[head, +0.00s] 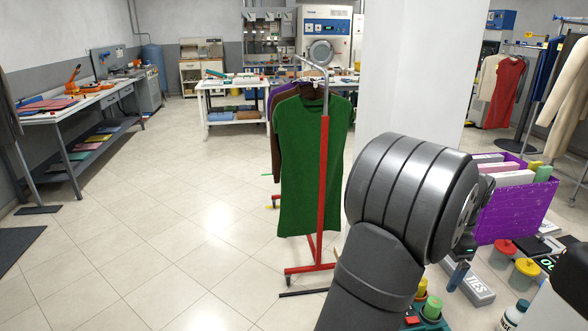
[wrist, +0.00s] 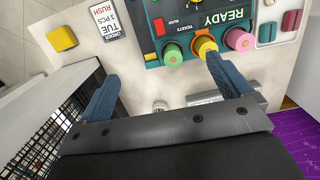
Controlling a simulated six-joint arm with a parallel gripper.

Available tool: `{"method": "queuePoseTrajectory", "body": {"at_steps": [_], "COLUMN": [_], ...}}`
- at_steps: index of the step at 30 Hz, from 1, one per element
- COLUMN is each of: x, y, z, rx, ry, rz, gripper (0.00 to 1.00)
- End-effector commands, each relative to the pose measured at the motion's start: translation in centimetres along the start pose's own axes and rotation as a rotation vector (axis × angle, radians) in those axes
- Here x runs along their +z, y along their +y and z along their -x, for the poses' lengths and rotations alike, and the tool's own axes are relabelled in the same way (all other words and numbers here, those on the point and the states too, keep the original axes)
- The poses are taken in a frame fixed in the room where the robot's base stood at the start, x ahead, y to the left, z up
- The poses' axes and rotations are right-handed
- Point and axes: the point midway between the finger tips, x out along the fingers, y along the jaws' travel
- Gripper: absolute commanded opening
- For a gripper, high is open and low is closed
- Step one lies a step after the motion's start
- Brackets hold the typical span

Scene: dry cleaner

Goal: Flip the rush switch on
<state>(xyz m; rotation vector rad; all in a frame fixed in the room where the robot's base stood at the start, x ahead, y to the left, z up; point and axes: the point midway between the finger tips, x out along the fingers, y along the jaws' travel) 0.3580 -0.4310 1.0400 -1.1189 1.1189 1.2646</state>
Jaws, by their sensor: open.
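A teal control panel (wrist: 195,20) with upside-down READY, TICKETS and RUSH lettering is at the top of the wrist view. A small red switch-like piece (wrist: 159,27) sits beside the RUSH label; whether it is on or off I cannot tell. Green (wrist: 173,54), yellow (wrist: 204,46) and pink (wrist: 239,39) knobs line the panel's near edge. My gripper (wrist: 160,82) is open and empty, its blue fingers spread. The right fingertip appears close to the yellow knob; contact is unclear. In the head view, my arm hides much of the panel (head: 428,322).
A black wire basket (wrist: 50,120) is at the left of the wrist view. A yellow block (wrist: 61,38) and a TUE RUSH card (wrist: 107,22) lie near the panel. A purple bin (head: 512,212), a TIES box (head: 478,289) and lidded jars (head: 503,252) crowd the right.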

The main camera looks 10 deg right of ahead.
Motion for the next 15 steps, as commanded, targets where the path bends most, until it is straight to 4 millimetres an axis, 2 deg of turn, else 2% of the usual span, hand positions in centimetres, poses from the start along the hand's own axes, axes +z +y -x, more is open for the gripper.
{"method": "queuePoseTrajectory", "body": {"at_steps": [1, 8, 12, 14, 15], "x": [0.0, 0.0, 0.07, 0.12, 0.17], "y": [0.0, 0.0, 0.0, -0.01, -0.01], "z": [-0.02, -0.05, -0.19, -0.31, -0.41], "rx": [0.0, 0.0, 0.0, 0.0, 0.0], "ry": [0.0, 0.0, 0.0, 0.0, 0.0], "rz": [0.0, 0.004, 0.064, 0.121, 0.17], "gripper": [0.84, 0.39, 0.12, 0.0, 0.0]}}
